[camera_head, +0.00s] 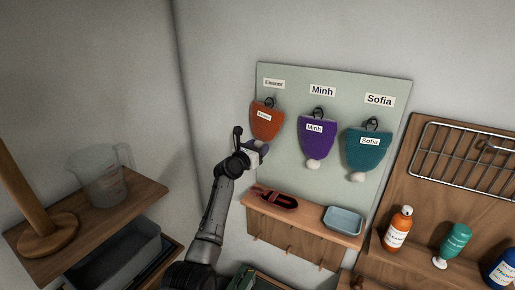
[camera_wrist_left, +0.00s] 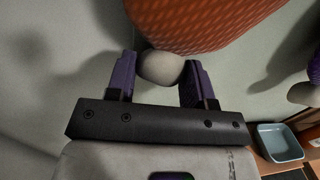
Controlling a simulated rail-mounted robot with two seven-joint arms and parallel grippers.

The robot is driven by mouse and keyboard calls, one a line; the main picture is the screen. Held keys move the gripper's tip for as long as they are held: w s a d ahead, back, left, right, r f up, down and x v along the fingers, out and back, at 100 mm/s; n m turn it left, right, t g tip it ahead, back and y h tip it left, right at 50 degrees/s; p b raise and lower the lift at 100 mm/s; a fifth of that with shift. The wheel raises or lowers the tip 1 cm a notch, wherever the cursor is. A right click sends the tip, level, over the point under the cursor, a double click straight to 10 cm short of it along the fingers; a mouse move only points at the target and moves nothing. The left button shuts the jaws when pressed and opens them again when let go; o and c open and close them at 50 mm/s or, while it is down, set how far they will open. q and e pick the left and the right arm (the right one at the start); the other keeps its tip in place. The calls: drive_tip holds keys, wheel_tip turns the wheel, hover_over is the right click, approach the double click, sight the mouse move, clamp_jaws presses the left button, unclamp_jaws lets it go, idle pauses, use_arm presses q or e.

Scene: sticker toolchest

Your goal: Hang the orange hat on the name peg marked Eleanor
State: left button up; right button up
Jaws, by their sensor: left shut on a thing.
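The orange hat (camera_head: 266,121) is at the board under the label Eleanor (camera_head: 274,84), with its dark loop at the top by that peg. I cannot tell whether the loop is around the peg. A small name tag is on the hat's front. In the left wrist view the orange knit (camera_wrist_left: 215,28) fills the top, with its pale pompom (camera_wrist_left: 160,67) below. My left gripper (camera_head: 261,148) is shut on the pompom, its purple fingers (camera_wrist_left: 160,75) on either side of it. My right gripper is not in view.
A purple hat (camera_head: 317,140) hangs under Minh and a teal hat (camera_head: 367,152) under Sofia. Below the board is a wooden shelf (camera_head: 312,222) with a red item (camera_head: 277,199) and a blue dish (camera_head: 343,220). A clear jug (camera_head: 106,177) stands far left.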

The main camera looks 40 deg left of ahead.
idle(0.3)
use_arm(q)
drive_tip(key=o, duration=1)
drive_tip(key=s+d+b, duration=0.1)
drive_tip(key=s+b, duration=0.2)
drive_tip(key=s, duration=1)
drive_tip(key=shift+s+d+f, duration=0.15)
drive_tip(key=shift+s, duration=0.25)
